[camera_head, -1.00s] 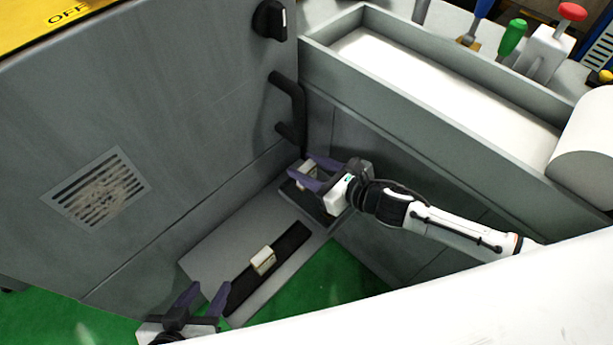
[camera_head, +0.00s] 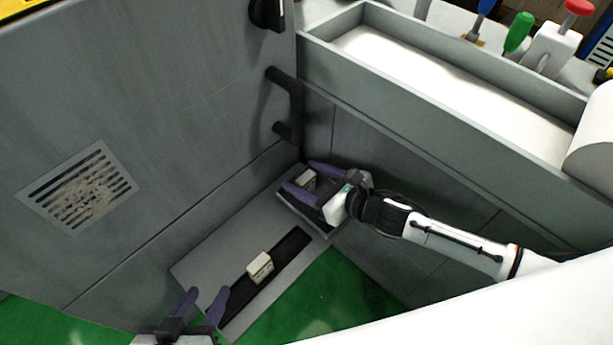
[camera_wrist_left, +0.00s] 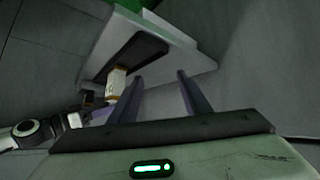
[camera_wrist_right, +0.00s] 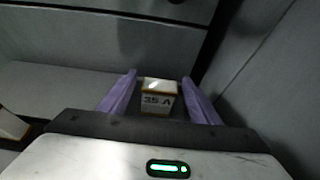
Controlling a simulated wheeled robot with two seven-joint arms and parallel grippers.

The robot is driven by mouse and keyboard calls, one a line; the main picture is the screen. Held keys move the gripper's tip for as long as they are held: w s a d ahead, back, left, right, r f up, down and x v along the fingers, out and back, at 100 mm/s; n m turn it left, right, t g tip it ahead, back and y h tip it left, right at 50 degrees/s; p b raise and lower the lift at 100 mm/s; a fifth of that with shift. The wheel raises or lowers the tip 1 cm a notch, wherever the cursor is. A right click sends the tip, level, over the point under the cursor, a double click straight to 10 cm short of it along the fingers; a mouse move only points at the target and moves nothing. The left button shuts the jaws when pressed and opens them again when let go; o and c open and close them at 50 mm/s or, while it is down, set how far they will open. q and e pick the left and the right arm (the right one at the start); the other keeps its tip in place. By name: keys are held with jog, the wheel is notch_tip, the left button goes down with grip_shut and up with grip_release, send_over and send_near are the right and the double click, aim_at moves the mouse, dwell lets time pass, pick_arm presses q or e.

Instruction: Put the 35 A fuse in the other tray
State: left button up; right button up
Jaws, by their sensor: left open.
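The 35 A fuse (camera_wrist_right: 158,98), a small pale box with brown edges, stands between the spread fingers of my right gripper (camera_wrist_right: 160,92), with a narrow gap on each side. In the head view the fuse (camera_head: 306,180) is at a small dark grey tray (camera_head: 322,227) in the corner, between the fingers of my right gripper (camera_head: 296,178). Its underside contact is hidden. A second pale fuse (camera_head: 259,266) sits in a long dark tray (camera_head: 238,302) on a grey plate. My left gripper (camera_head: 207,297) is open and empty beside that plate; the second fuse also shows in the left wrist view (camera_wrist_left: 116,82).
A grey machine wall with a vent (camera_head: 80,190) and a dark handle (camera_head: 287,105) stands at the left. A long grey trough (camera_head: 440,110) lies above my right arm. Green floor (camera_head: 345,285) is clear in front of the plate.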

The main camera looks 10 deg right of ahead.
jog(key=shift+r, duration=0.1)
pick_arm(q)
jog(key=shift+s, duration=0.1)
pick_arm(e)
jog(key=shift+s+d+r, duration=0.15)
pick_arm(q)
jog(key=shift+a+r+p, duration=0.1)
jog(key=shift+r+p, duration=0.2)
jog(key=shift+p, duration=0.9)
jog(key=shift+f, duration=0.1)
jog(key=shift+a, duration=0.1)
pick_arm(e)
jog(key=v, duration=1.1)
jog(key=shift+s+d, duration=0.15)
jog(key=shift+s, duration=0.05)
